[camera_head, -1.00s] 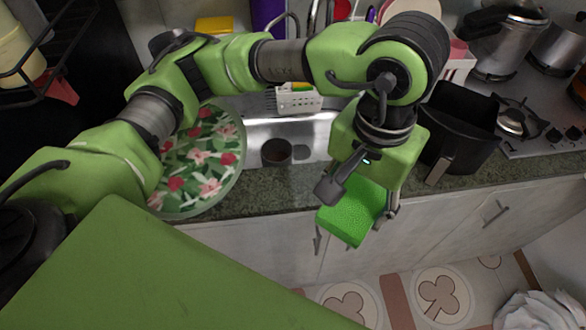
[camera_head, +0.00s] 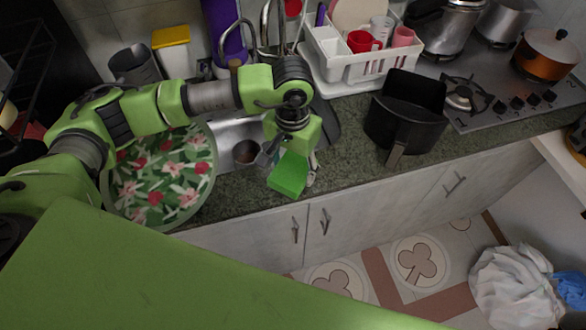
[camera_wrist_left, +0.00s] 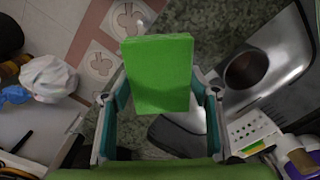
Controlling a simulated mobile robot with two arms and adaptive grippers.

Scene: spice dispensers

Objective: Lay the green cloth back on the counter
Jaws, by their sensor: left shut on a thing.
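The green cloth (camera_head: 288,174) looks like a thick bright green block. My left gripper (camera_head: 289,163) is shut on it and holds it at the front of the counter, right of the floral tray. In the left wrist view the cloth (camera_wrist_left: 158,75) sits between the two fingers of the gripper (camera_wrist_left: 158,98), with the stone counter and the floor behind it. I cannot tell whether the cloth touches the counter (camera_head: 350,170). My right gripper is not in view.
A round floral tray (camera_head: 160,180) stands left of the cloth. The sink with a dark round cup (camera_head: 245,152) is behind. A black air fryer basket (camera_head: 405,115) and a white dish rack (camera_head: 350,65) stand to the right. Bare counter lies between cloth and basket.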

